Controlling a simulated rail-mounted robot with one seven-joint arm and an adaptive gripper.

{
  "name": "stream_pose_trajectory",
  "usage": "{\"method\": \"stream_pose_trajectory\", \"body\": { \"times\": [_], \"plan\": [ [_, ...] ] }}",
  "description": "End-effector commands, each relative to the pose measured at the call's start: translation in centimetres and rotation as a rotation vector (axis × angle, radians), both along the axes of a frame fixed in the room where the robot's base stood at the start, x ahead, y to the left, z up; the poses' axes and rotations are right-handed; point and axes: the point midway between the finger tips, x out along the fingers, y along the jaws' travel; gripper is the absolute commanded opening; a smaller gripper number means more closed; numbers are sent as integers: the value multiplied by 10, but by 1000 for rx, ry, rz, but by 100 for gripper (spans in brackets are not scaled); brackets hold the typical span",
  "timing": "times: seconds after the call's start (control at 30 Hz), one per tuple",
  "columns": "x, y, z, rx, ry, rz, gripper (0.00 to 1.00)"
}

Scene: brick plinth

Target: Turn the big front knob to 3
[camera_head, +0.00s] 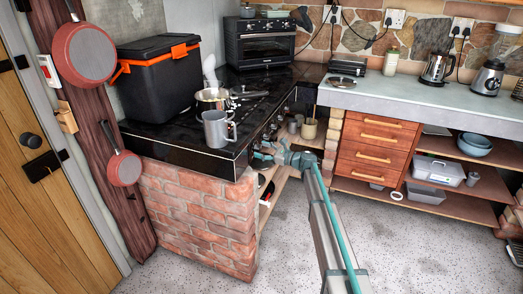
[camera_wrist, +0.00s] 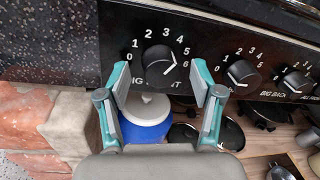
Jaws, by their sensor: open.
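The big front knob (camera_wrist: 159,60) is a round black knob on the black stove panel in the wrist view, ringed by white numbers 0 to 6. Its white mark shows on the right side, toward 5 and 6; the exact setting is hard to read. Its label below is partly hidden. My gripper (camera_wrist: 160,76) is open, its two teal-and-grey fingers either side of and just below the knob, with nothing held. I cannot tell whether they touch the panel. In the head view my gripper (camera_head: 268,153) is at the stove's front side, and the knob there is hidden or too small to tell.
A blue-and-white container (camera_wrist: 147,118) stands below. A grey mug (camera_head: 216,130) and a pot (camera_head: 212,98) are on the stove top. Brickwork (camera_head: 195,215) borders the stove.

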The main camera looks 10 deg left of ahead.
Motion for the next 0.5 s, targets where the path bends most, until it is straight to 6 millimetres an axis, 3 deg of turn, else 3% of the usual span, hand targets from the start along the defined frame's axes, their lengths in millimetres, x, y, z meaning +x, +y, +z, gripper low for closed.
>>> {"method": "stream_pose_trajectory", "body": {
  "times": [0.37, 0.5],
  "plan": [
    [2, 5, 0, 0, 0, 0, 66],
    [2, 5, 0, 0, -1, 0, 44]
  ]
}}
